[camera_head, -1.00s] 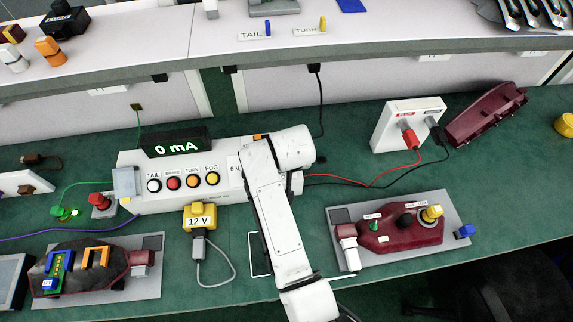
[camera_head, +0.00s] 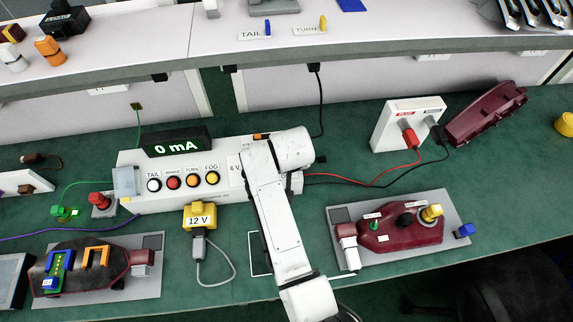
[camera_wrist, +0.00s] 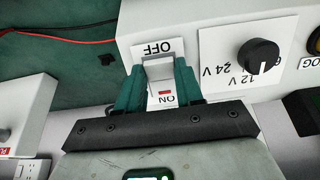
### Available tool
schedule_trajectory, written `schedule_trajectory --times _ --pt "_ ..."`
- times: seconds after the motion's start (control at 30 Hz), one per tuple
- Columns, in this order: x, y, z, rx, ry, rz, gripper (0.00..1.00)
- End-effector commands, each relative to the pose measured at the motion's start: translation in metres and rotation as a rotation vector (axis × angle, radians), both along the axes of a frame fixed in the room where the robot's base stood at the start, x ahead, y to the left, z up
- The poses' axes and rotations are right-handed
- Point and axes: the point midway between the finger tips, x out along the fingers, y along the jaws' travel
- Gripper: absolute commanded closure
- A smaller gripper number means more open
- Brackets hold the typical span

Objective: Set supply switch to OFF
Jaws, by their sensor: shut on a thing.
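The supply switch (camera_wrist: 158,68) is a white rocker on the white supply box, seen upside down in the wrist view. Its OFF label (camera_wrist: 158,48) lies at the far end, and its ON label (camera_wrist: 166,100) at the end near my gripper. A small red mark shows beside ON. My gripper (camera_wrist: 160,84) has its two green fingers on either side of the switch, shut on it. In the head view, my arm hides the switch and the gripper. The supply box (camera_head: 128,190) stands mid-bench, and its display (camera_head: 175,147) reads 0 mA.
A black knob (camera_wrist: 258,56) marked 12 V and 24 V sits beside the switch. Coloured buttons (camera_head: 193,181) line the box front. A yellow 12 V plug (camera_head: 200,217) is in front. Lamp fixtures lie left (camera_head: 95,270) and right (camera_head: 400,228).

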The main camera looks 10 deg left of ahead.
Motion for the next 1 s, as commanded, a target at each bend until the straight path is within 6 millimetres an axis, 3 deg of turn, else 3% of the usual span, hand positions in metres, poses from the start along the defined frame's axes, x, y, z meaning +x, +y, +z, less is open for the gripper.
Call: schedule_trajectory --times 0.7,0.73,1.0 --pt "-0.0023 -0.0009 -0.0030 0.030 -0.105 -0.001 0.94" --pt "-0.0023 -0.0009 -0.0030 0.030 -0.105 -0.001 0.63" --pt "-0.0023 -0.0008 -0.0030 0.030 -0.105 0.000 0.38"
